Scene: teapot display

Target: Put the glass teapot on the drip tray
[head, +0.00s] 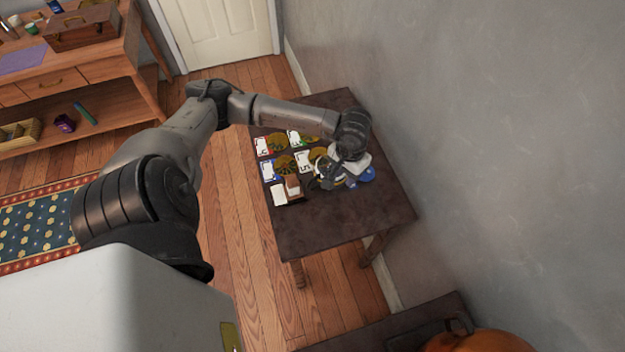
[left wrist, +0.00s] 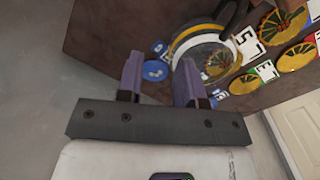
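A round vessel (left wrist: 188,46) with a yellow-and-white rim, clear middle and black handle shows in the left wrist view; it appears to be the glass teapot. In the head view it is mostly hidden under my left gripper (head: 338,172). In the left wrist view my left gripper (left wrist: 160,62) is open, its fingers apart. The right-hand finger overlaps the vessel's lower edge in the picture; I cannot tell whether they touch. A blue round item (left wrist: 155,71) shows between the fingers. I cannot pick out the drip tray for sure. My right gripper is out of view.
Patterned gold discs (head: 285,165) and numbered cards (head: 262,146) cover the far left part of the dark table (head: 320,232). A small brown box (head: 292,183) stands near them. The table's near end is bare. A grey wall (head: 480,130) runs close along its right side.

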